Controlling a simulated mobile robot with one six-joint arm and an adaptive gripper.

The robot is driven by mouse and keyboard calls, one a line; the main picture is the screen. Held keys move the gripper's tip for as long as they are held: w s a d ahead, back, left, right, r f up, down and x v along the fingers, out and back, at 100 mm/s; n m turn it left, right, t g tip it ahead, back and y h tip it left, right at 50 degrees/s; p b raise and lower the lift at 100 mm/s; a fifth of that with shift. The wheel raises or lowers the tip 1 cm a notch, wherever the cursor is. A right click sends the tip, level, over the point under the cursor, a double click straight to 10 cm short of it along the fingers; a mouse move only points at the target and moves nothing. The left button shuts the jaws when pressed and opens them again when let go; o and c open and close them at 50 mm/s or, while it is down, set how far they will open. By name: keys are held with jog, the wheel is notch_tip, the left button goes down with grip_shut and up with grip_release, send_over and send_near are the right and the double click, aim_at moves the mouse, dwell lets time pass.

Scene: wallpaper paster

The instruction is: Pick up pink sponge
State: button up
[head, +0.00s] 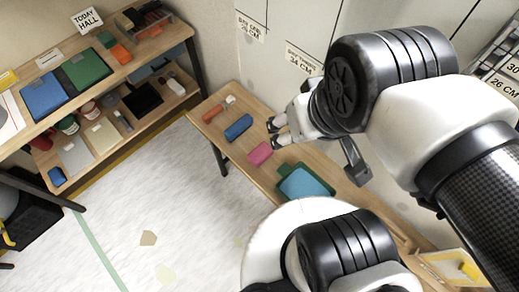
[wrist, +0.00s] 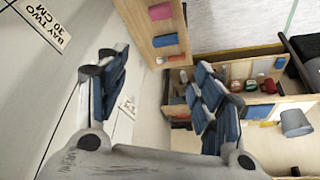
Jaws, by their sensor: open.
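The pink sponge (head: 260,153) lies on a narrow wooden bench (head: 286,158) against the wall, between a blue block and a green-and-blue item. It also shows at the top of the wrist view (wrist: 161,11). My gripper (head: 274,132) is open and empty, its fingertips showing just up and right of the sponge in the head view. In the wrist view my gripper (wrist: 160,62) has its two fingers wide apart, with the bench end between them and the sponge beyond. The gripper appears apart from the sponge; its exact height above the bench is unclear.
A blue block (head: 238,128) and an orange tool (head: 218,109) lie toward the bench's far end. A green tray with a blue pad (head: 305,183) lies on the nearer side. A loaded shelf (head: 148,50) stands at left; open floor (head: 150,195) lies between.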

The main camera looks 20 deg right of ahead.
aim_at(260, 152)
jog(key=shift+o, duration=0.5)
